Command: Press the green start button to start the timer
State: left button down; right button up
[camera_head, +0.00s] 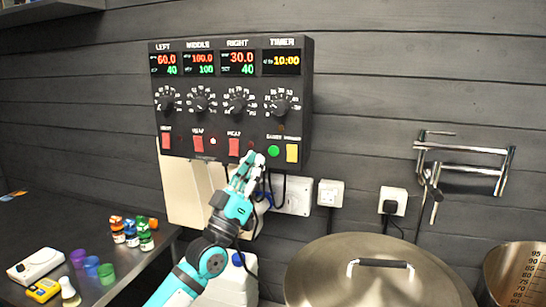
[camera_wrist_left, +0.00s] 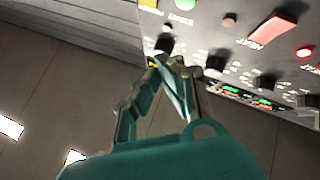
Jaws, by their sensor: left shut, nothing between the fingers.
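The green start button (camera_head: 273,151) is at the lower right of the black control panel (camera_head: 305,100), below the timer dial. It also shows at the top edge of the wrist view (camera_wrist_left: 185,4), partly cut off. The timer display (camera_head: 282,61) reads 10:00. My left gripper (camera_head: 254,157) is shut and empty. Its fingertips are just left of and slightly below the green button in the head view, by the panel's lower edge. In the wrist view the fingertips (camera_wrist_left: 170,62) point toward the panel; I cannot tell whether they touch it. My right gripper is out of view.
A yellow switch (camera_head: 292,153) sits right of the green button, and a red switch (camera_head: 234,147) is to its left. Sockets (camera_head: 293,198) and cables are below the panel. A lidded kettle (camera_head: 370,280) stands at lower right. Small bottles (camera_head: 131,235) stand on the left counter.

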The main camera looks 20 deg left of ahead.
aim_at(274, 151)
pick_arm(q)
jog(key=w+b, duration=0.4)
jog(key=w, duration=0.2)
jog(key=shift+w+d, duration=0.15)
jog(key=shift+w, duration=0.1)
jog(key=shift+b, duration=0.3)
dwell(0.8)
jog(key=shift+w+b, duration=0.35)
jog(key=shift+w, duration=0.1)
